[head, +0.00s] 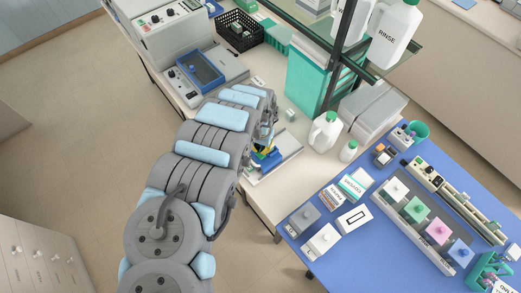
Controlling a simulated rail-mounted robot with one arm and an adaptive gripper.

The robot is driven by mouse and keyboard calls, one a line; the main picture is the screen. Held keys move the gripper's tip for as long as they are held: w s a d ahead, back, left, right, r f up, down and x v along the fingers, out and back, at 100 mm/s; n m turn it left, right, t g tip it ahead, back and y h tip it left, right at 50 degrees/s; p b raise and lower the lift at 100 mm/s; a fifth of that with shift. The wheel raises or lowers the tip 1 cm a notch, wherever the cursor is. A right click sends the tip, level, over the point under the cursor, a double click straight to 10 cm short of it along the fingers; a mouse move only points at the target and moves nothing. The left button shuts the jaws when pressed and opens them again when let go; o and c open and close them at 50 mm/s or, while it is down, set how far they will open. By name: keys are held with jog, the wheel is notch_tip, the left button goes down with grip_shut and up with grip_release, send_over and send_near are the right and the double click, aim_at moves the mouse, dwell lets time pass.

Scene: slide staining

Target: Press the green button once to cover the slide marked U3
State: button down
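My arm reaches across the picture to a low white device (285,158) on the pale bench. My gripper (270,146) is at its end, above or against that device. The arm covers most of it, so I cannot tell whether its fingers are open or shut. Small blue, green and yellow parts (265,158) show beside the gripper; I cannot tell which, if any, is the green button or whether the gripper touches it. No slide marked U3 can be read, and the area under the gripper is hidden.
A blue mat (300,262) at the right holds a rack of jars with white, green, pink and blue tops (438,230), and several small boxes. A white jug (325,132) and a shelf post (335,80) stand behind the gripper.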

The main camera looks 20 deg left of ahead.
jog(key=shift+r+p, duration=1.6)
jog(key=shift+r, duration=0.45)
jog(key=shift+f, duration=0.1)
